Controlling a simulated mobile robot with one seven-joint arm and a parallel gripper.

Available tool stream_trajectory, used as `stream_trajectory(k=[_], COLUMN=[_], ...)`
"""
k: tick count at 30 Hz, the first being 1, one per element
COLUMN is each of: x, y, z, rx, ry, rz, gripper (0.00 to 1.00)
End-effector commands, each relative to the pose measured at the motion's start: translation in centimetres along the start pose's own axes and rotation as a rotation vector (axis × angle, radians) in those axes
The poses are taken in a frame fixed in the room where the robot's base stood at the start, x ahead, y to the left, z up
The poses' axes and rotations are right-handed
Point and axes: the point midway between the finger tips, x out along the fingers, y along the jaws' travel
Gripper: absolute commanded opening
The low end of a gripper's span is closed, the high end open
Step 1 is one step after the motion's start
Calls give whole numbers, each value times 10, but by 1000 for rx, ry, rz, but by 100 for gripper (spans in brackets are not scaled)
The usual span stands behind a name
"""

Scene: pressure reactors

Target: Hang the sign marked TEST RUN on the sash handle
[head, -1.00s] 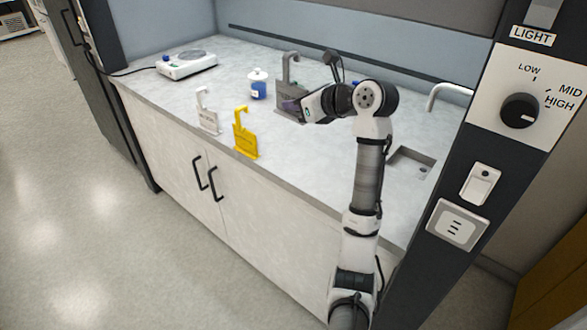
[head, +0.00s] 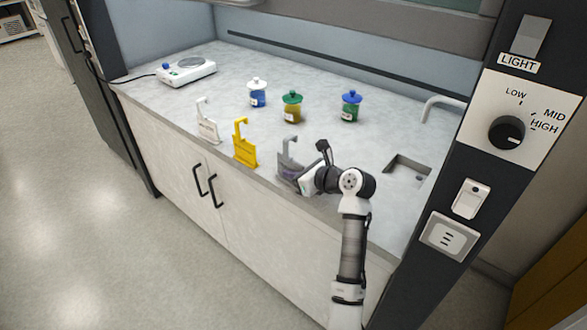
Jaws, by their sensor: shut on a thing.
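Three hook-topped signs are in the head view: a white one (head: 208,131), a yellow one (head: 244,152) and a grey one (head: 288,152). Their lettering is too small to read, so I cannot tell which is marked TEST RUN. My gripper (head: 297,177) is shut on the grey sign's lower part, near the worktop's front edge. The grey sign is upright, hook on top; I cannot tell whether its base touches the worktop. My gripper's fingers are partly hidden. The raised sash (head: 400,24) shows at the top edge; its handle is not clearly visible.
On the worktop (head: 200,100) stand a white-lidded blue jar (head: 257,96), a green-lidded jar (head: 292,108), a blue-lidded green jar (head: 351,107) and a balance (head: 186,70). A sink (head: 407,168) and tap (head: 440,104) are at right, beside the control post (head: 480,150).

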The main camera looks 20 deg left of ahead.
Motion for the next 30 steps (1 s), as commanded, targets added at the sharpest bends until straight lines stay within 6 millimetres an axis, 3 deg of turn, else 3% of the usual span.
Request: stream_trajectory(k=[12, 13, 18, 30], x=[2, 2, 2, 4], y=[0, 0, 0, 0], z=[-5, -6, -6, -9], rx=[0, 0, -1, -2], ry=[0, 0, 0, -1], rz=[0, 0, 0, -1], gripper=[0, 8, 29, 29])
